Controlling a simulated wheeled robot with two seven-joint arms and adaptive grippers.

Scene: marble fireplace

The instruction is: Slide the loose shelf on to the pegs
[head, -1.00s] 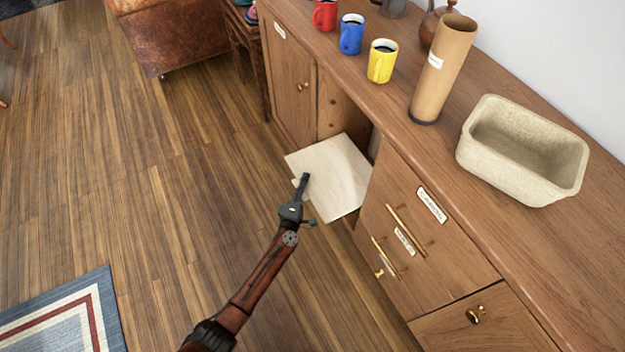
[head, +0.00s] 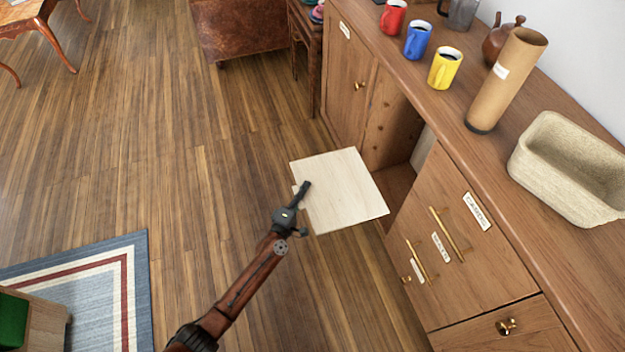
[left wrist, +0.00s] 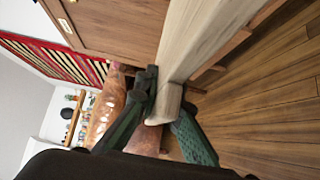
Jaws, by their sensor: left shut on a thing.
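The loose shelf (head: 346,190) is a pale, square wooden board. It is held out in front of the cabinet's open bay (head: 397,150), with its right corner near the drawer fronts. My left gripper (head: 304,190) is shut on the shelf's left edge. In the left wrist view, the fingers (left wrist: 165,112) close on a small block at the end of the shelf (left wrist: 197,40). Small dark spots show on the bay's inner side wall (head: 386,125); I cannot tell whether they are pegs or holes. My right gripper is not in view.
The cabinet top holds red (head: 393,16), blue (head: 418,40) and yellow (head: 445,68) mugs, a cardboard tube (head: 506,82) and a stone-like basin (head: 570,165). Drawers with brass handles (head: 449,234) flank the bay on the right.

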